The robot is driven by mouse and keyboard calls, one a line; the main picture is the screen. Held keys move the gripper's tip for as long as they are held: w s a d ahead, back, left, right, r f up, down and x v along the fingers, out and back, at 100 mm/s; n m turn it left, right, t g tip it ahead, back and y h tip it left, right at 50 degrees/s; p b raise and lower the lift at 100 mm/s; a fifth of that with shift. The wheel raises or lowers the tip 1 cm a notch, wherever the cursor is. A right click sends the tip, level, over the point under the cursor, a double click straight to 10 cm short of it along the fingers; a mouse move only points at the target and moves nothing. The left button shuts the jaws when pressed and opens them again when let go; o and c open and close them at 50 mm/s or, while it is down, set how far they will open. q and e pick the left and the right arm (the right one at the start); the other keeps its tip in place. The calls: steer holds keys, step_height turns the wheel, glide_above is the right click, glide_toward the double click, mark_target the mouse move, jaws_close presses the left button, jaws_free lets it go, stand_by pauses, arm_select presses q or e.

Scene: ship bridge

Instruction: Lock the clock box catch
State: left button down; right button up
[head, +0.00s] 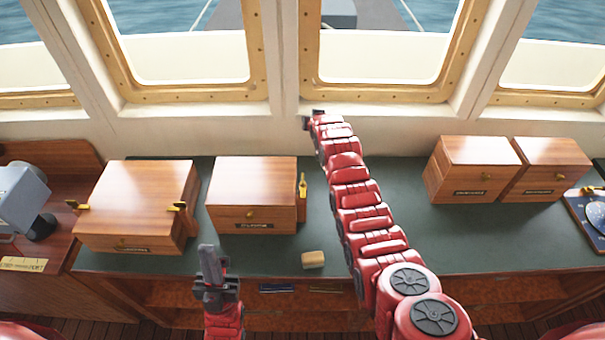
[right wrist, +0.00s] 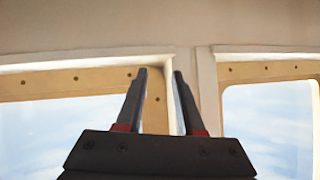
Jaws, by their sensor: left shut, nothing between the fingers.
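A wooden box (head: 252,190) stands left of centre on the green counter, with a front knob, a dark label and a brass catch (head: 302,186) upright at its right side. Another wooden box (head: 135,190) at the far left has brass catches on both sides, one at its right (head: 177,207). The labels are too small to read, so I cannot tell which is the clock box. My left gripper (head: 207,250) is shut and empty, in front of and below these boxes. My right gripper (head: 313,118) is by the window wall; its fingers show apart and empty in the right wrist view (right wrist: 160,75).
Two more wooden boxes (head: 475,165) (head: 545,165) stand at the right. A small tan block (head: 313,259) lies near the front edge of the green counter (head: 490,235). My right arm crosses the middle. A grey instrument (head: 22,200) is at far left.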

steer(key=s+a+r+g, duration=0.3)
steer(key=s+r+g, duration=0.3)
steer(key=s, duration=0.2)
step_height(320, 180, up, 7)
steer(key=g+h, duration=0.2)
steer(key=g, duration=0.3)
glide_above(303, 186)
steer(key=w, duration=0.2)
step_height(303, 186, down, 9)
steer(key=b, duration=0.6)
steer(key=shift+s+a+f, duration=0.1)
step_height(303, 186, down, 7)
steer(key=p, duration=0.3)
steer(key=shift+r, duration=0.2)
steer(key=shift+f+p, duration=0.4)
steer(key=shift+f, duration=0.45)
jaws_close()
